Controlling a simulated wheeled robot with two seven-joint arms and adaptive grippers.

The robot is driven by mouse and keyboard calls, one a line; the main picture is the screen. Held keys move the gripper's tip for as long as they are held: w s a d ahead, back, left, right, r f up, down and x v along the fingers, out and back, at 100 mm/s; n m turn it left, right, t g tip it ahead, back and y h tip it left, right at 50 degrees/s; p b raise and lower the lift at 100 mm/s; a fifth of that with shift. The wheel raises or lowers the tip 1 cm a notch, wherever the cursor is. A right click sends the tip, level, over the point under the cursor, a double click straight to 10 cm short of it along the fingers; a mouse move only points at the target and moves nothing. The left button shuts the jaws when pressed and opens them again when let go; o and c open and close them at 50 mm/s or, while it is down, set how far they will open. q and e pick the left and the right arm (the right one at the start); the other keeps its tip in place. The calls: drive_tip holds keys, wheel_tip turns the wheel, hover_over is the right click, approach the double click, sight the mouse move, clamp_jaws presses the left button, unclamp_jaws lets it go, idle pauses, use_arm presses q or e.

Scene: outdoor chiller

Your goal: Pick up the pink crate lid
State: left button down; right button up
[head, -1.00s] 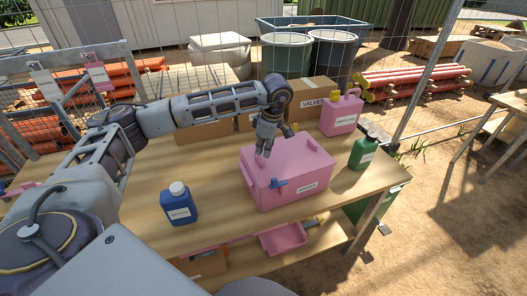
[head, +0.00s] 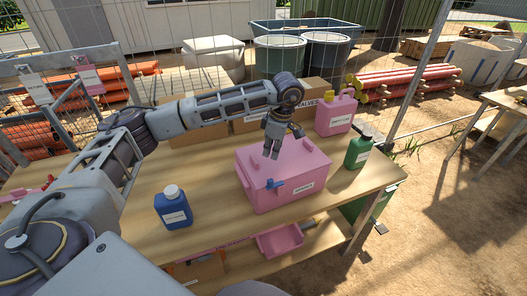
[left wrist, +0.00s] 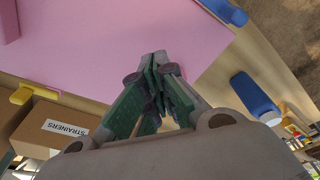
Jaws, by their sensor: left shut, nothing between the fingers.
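The pink crate lid (head: 300,158) lies on top of the pink crate (head: 290,190), which stands on the wooden table and bears a white label and a blue tap. My left gripper (head: 271,156) points down over the left part of the lid, its fingers closed together. In the left wrist view my left gripper (left wrist: 155,62) is shut with nothing between its fingers, and the pink lid surface (left wrist: 120,45) spreads beyond the fingertips. I cannot tell whether the tips touch the lid. My right gripper is not in view.
A blue bottle (head: 173,208) stands left of the crate. A green bottle (head: 358,152) and a pink jug (head: 336,115) stand right and behind. Cardboard boxes (head: 250,122) line the table's back. A pink tray (head: 280,241) is on the lower shelf.

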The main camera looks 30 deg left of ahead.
use_arm(q)
drive_tip(key=b, duration=0.2)
hover_over(292, 172)
drive_tip(key=a, duration=0.1)
drive_tip(key=shift+s, duration=0.15)
drive_tip(key=shift+d, duration=0.55)
drive_tip(key=c, duration=2.2)
unclamp_jaws()
